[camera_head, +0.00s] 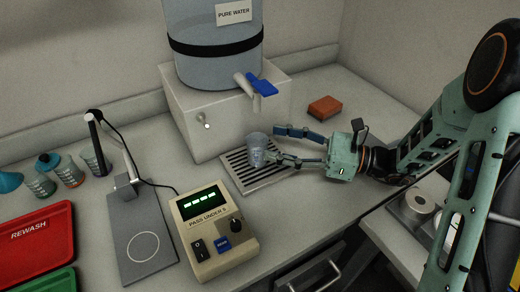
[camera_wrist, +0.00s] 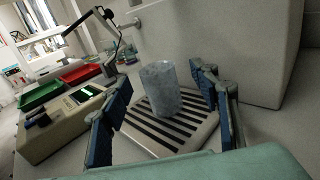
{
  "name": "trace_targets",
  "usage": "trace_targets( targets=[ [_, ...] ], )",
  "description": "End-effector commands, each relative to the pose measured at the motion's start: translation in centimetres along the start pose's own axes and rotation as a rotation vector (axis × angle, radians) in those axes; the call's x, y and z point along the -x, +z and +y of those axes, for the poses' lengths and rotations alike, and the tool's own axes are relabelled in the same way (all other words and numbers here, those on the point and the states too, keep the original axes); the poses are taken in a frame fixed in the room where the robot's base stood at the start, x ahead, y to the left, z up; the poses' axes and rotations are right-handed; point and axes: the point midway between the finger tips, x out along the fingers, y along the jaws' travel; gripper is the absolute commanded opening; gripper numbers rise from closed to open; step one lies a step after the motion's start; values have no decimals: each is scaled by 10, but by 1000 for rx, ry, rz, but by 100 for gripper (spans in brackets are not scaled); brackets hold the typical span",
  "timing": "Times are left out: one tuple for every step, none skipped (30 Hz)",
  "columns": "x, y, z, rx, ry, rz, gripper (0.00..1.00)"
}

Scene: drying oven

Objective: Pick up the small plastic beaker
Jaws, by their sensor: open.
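The small plastic beaker (camera_head: 257,150) is clear and bluish. It stands upright on the slotted drip tray (camera_head: 262,181) in front of the water container's stand. My gripper (camera_head: 272,144) reaches in from the right with its fingers open, one on the far side and one on the near side of the beaker's right. In the wrist view the beaker (camera_wrist: 161,88) stands on the tray (camera_wrist: 150,141), ahead of and between the two blue-padded fingers (camera_wrist: 160,105). A gap shows on both sides, so the gripper is not holding it.
A water container (camera_head: 215,60) with a blue-handled tap (camera_head: 260,85) stands on a white block (camera_head: 205,128) behind the tray. A beige meter box (camera_head: 213,232) is close at the front left. An orange sponge (camera_head: 325,107) lies behind my gripper. Red (camera_head: 35,240) and green trays are far left.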

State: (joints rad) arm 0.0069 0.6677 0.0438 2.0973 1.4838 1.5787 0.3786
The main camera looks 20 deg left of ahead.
Motion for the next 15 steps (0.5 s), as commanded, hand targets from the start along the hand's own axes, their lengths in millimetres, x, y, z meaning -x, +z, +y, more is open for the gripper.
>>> trace_targets(
  targets=[
    [-6, 0, 1, 0, 1, 1, 56],
    [-9, -1, 2, 0, 2, 1, 56],
    [-14, -1, 3, 0, 3, 2, 56],
    [-18, -2, 4, 1, 3, 2, 56],
    [-23, -2, 4, 1, 3, 2, 56],
    [-29, -2, 6, 1, 4, 2, 56],
    [-33, -2, 7, 1, 4, 1, 56],
    [-38, -2, 7, 1, 4, 1, 56],
    [-43, -2, 6, 1, 4, 2, 56],
    [-46, -2, 6, 1, 3, 2, 56],
    [-49, -2, 6, 1, 2, 2, 56],
    [-52, -2, 6, 1, 2, 3, 56],
    [-53, -2, 6, 1, 1, 3, 56],
    [-54, -2, 6, 1, 1, 3, 56],
    [-54, -2, 6, 1, 0, 2, 56]
  ],
)
